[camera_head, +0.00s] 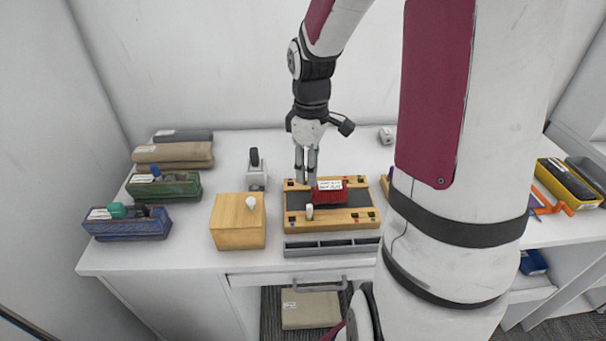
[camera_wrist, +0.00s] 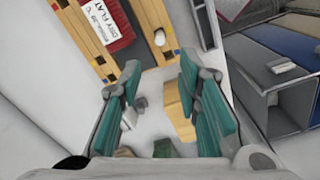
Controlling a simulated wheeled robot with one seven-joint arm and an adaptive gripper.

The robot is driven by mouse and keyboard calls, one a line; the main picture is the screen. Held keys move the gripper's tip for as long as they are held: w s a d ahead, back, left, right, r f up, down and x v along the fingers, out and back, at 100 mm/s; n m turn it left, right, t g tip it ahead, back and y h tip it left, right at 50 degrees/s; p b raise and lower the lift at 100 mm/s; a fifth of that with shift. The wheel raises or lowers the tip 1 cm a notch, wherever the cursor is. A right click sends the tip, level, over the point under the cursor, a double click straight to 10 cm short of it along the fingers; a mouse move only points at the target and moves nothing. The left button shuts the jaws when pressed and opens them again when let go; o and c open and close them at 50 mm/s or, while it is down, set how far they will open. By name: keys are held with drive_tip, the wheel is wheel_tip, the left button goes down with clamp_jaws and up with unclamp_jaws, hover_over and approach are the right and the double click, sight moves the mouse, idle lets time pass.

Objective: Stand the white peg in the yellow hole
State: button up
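My gripper (camera_head: 306,181) points down over the back left part of a wooden board (camera_head: 296,226). In the wrist view its two teal-padded fingers (camera_wrist: 160,66) stand apart with nothing held between them. A short white peg (camera_head: 309,212) stands at the board's front bar, left of its middle; its round top also shows in the wrist view (camera_wrist: 159,37). Another white knob-like piece (camera_head: 251,203) stands on a wooden block (camera_head: 238,237) left of the board. Small coloured marks sit along the board's bars; I cannot tell which is the yellow hole.
A red labelled piece (camera_head: 328,194) lies on the board's dark middle. A grey tray (camera_head: 335,248) lies in front of it. A black-topped holder (camera_head: 256,172) stands behind the block. Several boxes (camera_head: 165,187) line the left. A yellow-rimmed bin (camera_head: 567,184) is far right.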

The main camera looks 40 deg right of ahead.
drive_tip(key=s+a+r+m+t, duration=0.5)
drive_tip(key=s+a+r, duration=0.8)
drive_tip(key=a+r, duration=0.3)
drive_tip(key=shift+s+r+m+t, duration=0.3)
drive_tip(key=shift+r+m, duration=0.3)
drive_tip(key=shift+m, duration=0.2)
